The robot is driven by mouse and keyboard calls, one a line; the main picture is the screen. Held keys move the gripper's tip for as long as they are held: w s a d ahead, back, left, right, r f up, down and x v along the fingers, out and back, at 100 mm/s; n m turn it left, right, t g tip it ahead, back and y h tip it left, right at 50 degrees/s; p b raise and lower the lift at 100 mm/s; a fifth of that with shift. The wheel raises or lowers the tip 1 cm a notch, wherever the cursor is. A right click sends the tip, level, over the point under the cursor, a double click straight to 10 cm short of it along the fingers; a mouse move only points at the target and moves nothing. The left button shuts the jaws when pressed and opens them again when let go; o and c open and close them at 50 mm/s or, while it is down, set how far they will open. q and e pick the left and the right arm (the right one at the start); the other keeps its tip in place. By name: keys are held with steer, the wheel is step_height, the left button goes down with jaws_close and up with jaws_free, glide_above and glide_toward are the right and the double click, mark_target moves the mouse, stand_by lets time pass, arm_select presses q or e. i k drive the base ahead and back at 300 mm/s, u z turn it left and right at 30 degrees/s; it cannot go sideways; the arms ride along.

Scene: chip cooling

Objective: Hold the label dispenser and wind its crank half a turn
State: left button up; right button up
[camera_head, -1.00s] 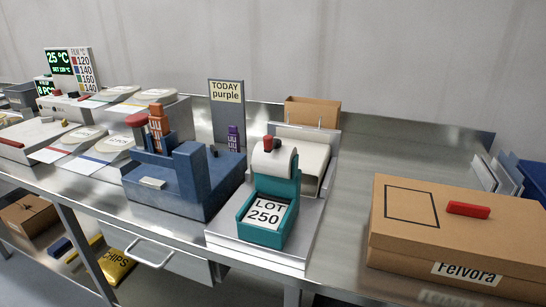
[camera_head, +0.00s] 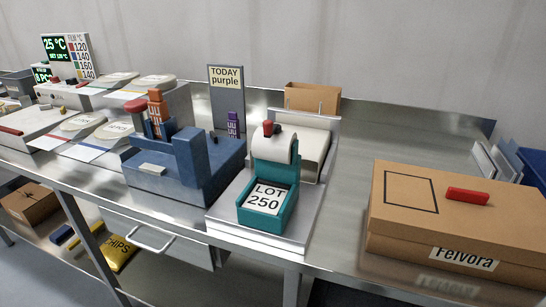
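Neither of my grippers is in view, and nothing touches the dispenser.
A blue fixture (camera_head: 190,165) stands left of the dispenser. A cardboard box (camera_head: 410,230) marked Felvora with a red bar is at the right. A cream block (camera_head: 312,152) and brown bag (camera_head: 312,97) are behind. Bare bench (camera_head: 385,140) lies between dispenser and box.

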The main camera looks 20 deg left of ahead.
mark_target(270, 129)
steer(key=k, duration=0.5)
steer(key=u, duration=1.75)
steer(key=i, duration=0.8)
steer(key=z, duration=1.7)
